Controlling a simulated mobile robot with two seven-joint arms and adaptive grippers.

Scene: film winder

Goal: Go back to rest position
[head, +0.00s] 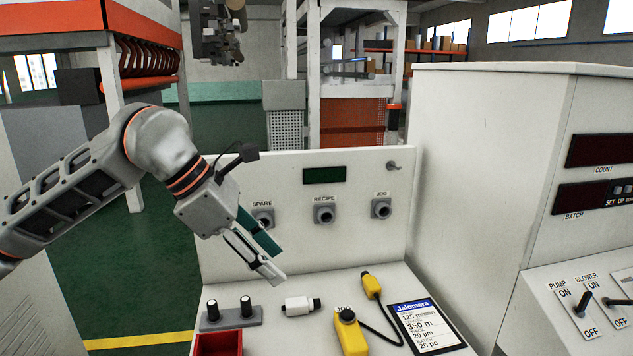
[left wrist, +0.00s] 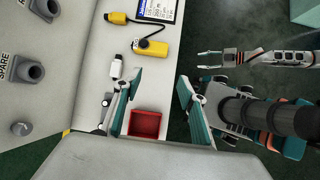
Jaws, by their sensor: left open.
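My left gripper (head: 268,262) is open and empty. In the head view it hangs in front of the console panel (head: 290,180), above the left part of the desk. In the left wrist view its two teal-padded fingers (left wrist: 158,90) stand wide apart, with the desk and red bin beyond them. My right gripper (left wrist: 205,60) shows small at the right of the left wrist view, beyond the desk edge. Its thin fingers look apart with nothing between them. It is out of the head view.
On the desk are a white plug (head: 300,306), a yellow pendant (head: 350,332) cabled to a yellow connector (head: 371,285), a display card (head: 428,325), a two-knob block (head: 232,316) and a red bin (head: 218,345). A tall white cabinet (head: 470,170) stands at the right.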

